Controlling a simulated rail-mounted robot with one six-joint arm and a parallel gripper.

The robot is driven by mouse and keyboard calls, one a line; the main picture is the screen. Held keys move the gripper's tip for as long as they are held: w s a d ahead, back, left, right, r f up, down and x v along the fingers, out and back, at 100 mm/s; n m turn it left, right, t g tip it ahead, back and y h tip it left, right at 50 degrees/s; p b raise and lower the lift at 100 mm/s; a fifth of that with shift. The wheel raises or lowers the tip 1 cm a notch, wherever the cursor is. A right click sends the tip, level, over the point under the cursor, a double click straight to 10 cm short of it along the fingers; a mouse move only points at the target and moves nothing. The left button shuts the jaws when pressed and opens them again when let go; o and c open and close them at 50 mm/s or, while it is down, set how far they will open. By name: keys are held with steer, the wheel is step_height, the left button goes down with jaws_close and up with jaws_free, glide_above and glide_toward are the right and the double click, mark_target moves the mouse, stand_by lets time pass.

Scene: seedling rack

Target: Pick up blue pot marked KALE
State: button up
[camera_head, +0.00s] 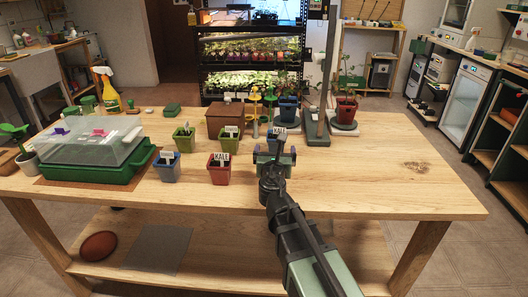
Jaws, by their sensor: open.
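My gripper (274,151) is open over the middle of the wooden table. A white label (280,127) that seems to read KALE stands just beyond it. The pot below that label is mostly hidden by my gripper, so I cannot tell its colour or whether it is between the jaws. A blue pot (167,173) with a white label too small to read stands to the left. A red pot (219,174) marked KALE stands between that blue pot and my gripper.
Two green labelled pots (185,142) and a brown box (225,119) stand behind. A green tray with a clear lid (92,155) is at the left. A larger blue pot with a plant (288,110) and a green stand (317,128) are at the back. The table's right side (400,165) is clear.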

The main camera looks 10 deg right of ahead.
mark_target(276, 137)
steer(key=shift+w+d, duration=0.1)
steer(key=shift+w, duration=0.2)
steer(key=x, duration=0.5)
steer(key=shift+d, duration=0.1)
steer(key=x, duration=0.5)
steer(key=shift+w+f, duration=0.1)
steer(key=shift+f, duration=0.1)
steer(key=c, duration=1.1)
steer(key=shift+r, duration=0.1)
